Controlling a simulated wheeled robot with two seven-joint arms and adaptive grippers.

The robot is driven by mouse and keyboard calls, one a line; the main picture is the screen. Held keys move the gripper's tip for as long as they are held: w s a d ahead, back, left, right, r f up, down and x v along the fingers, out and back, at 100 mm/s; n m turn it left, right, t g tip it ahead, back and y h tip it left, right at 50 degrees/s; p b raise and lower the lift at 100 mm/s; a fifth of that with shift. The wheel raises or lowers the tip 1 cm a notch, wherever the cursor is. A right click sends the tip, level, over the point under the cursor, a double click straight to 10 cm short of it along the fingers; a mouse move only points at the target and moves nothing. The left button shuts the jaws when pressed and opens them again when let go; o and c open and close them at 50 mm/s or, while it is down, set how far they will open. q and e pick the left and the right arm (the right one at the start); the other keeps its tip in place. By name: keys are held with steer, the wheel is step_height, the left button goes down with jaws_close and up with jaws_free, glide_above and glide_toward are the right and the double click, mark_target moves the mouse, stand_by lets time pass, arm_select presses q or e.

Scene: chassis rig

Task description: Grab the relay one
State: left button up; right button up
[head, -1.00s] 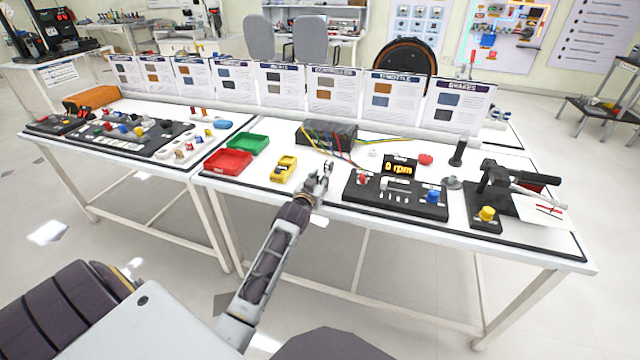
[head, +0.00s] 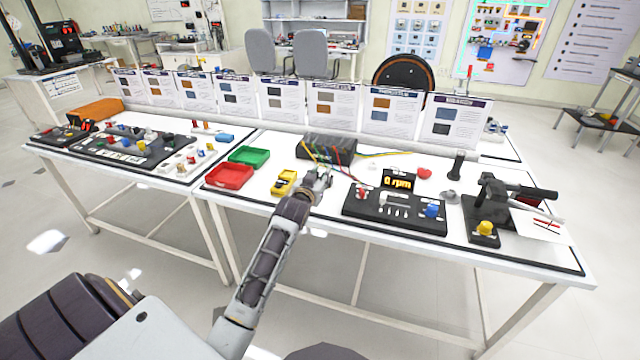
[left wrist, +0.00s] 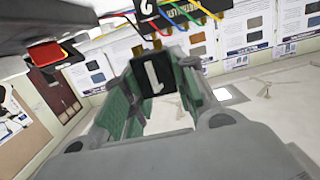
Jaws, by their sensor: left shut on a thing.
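A small black block with a white "1" on its face, the relay one (left wrist: 157,75), is between the green-padded fingers of my left gripper (left wrist: 155,90) in the left wrist view. The gripper is shut on it. In the head view my left gripper (head: 320,180) is over the table, in front of the black box with coloured wires (head: 328,146). The relay is too small to make out there. My right gripper is not in view.
A yellow device (head: 284,183) lies just left of my gripper, with red (head: 229,176) and green (head: 250,156) trays beyond. A black panel with an rpm display (head: 395,209) is close on the right. A black pedal-like unit (head: 500,205) stands farther right.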

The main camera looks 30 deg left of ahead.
arm_select(q)
steer(key=shift+r, duration=1.35)
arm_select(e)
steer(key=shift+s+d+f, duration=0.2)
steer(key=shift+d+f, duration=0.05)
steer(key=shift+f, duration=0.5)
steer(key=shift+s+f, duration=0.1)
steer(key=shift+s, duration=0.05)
